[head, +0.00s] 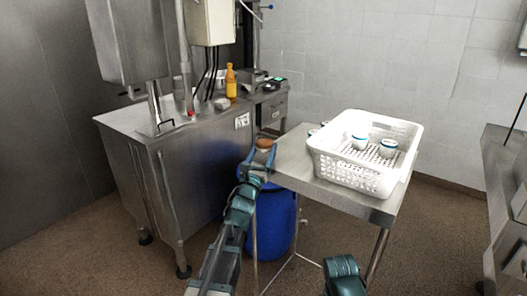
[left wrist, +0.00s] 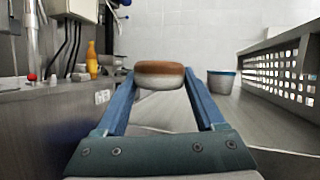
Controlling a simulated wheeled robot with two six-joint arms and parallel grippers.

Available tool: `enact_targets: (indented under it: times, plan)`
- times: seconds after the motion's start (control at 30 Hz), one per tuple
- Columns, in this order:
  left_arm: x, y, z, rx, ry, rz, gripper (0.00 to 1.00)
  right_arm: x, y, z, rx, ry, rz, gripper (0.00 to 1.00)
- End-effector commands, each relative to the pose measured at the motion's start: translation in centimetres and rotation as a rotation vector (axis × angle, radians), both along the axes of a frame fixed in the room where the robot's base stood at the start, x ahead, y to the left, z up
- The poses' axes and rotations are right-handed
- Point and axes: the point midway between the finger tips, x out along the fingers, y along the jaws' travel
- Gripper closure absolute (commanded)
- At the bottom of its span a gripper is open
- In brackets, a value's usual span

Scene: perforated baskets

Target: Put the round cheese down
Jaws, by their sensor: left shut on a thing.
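The round cheese (head: 264,143), brown on top and pale below, is between the fingers of my left gripper (head: 262,153). In the left wrist view the cheese (left wrist: 159,74) sits level between the two blue fingertips, and the gripper (left wrist: 159,82) is shut on it. The gripper is at the left edge of the steel table (head: 296,160), over or just beside it; I cannot tell the exact gap below the cheese. A teal part of my right arm shows at the bottom of the head view; its fingers are out of view.
A white perforated basket (head: 345,174) stands on the table with blue-rimmed white tubs (head: 388,148) inside. Another tub (left wrist: 221,84) stands beside the basket. A blue barrel (head: 276,215) is under the table's left side. A steel counter (head: 185,140) with an orange bottle (head: 231,84) stands left.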

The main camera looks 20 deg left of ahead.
Motion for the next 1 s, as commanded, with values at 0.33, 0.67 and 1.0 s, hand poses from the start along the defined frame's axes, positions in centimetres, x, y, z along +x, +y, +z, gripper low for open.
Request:
enact_targets:
  times: [0.33, 0.67, 1.0]
  plan:
    - [0.01, 0.02, -1.24, -0.002, 0.003, 0.001, 0.96, 0.0, 0.0, -1.18, 0.0, 0.0, 0.0, 0.5]
    - [-0.01, 0.07, -1.25, -0.006, 0.006, 0.0, 0.0, 0.0, 0.0, -1.14, 0.0, 0.0, 0.0, 0.5]
    - [0.02, 0.21, -1.2, -0.008, 0.005, 0.002, 0.0, 0.01, 0.0, -1.11, 0.0, 0.0, 0.0, 0.5]
